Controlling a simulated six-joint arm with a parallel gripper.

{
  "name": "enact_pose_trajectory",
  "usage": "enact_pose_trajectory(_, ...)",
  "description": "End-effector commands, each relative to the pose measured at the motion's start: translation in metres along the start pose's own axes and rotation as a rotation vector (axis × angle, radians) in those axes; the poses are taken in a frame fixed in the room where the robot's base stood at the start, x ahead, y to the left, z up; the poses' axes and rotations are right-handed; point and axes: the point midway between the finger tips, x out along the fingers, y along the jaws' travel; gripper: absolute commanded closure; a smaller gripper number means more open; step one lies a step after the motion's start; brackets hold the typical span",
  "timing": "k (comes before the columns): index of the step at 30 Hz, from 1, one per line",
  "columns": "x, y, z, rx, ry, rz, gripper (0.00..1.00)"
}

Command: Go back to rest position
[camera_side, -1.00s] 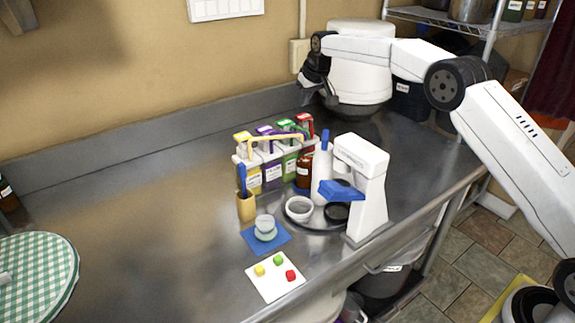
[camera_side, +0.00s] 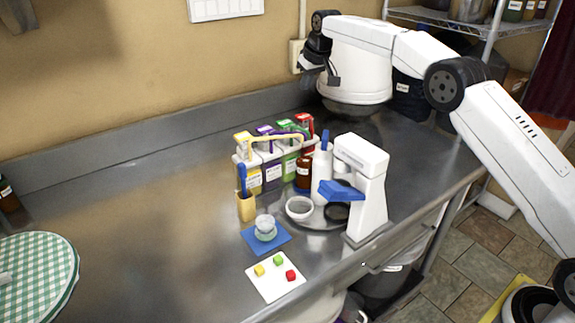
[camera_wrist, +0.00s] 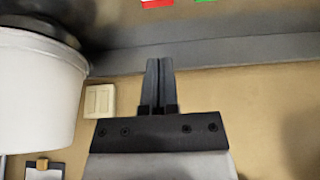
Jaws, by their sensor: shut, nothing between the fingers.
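My gripper (camera_side: 310,62) is raised at the back of the counter, in front of the wall and beside the large white bucket (camera_side: 358,75). In the wrist view my gripper (camera_wrist: 159,62) shows its two dark fingers together with nothing between them. The white bucket (camera_wrist: 38,95) stands to the left in that view, apart from the fingers. The fingertips are seen against the grey backsplash (camera_wrist: 230,54).
A rack of colour-lidded containers (camera_side: 270,165), a white device with a blue lever (camera_side: 370,190), a small cup on a blue mat (camera_side: 265,228) and a white card with coloured cubes (camera_side: 275,275) stand mid-counter. The counter's left part (camera_side: 130,220) is mostly clear.

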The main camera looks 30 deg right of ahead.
Motion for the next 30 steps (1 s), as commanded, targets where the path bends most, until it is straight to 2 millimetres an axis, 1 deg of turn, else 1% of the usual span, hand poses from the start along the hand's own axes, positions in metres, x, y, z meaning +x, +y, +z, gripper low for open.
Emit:
enact_pose_trajectory(8,-0.006,-0.001,0.005,0.014,-0.013,0.004,1.0)
enact_pose_trajectory(14,-0.021,-0.003,0.021,0.053,-0.046,0.014,1.0)
enact_pose_trajectory(17,-0.031,-0.004,0.035,0.079,-0.071,0.023,1.0)
enact_pose_trajectory(23,-0.051,-0.007,0.068,0.136,-0.12,0.043,1.0)
enact_pose_trajectory(30,-0.074,-0.01,0.116,0.199,-0.178,0.072,1.0)
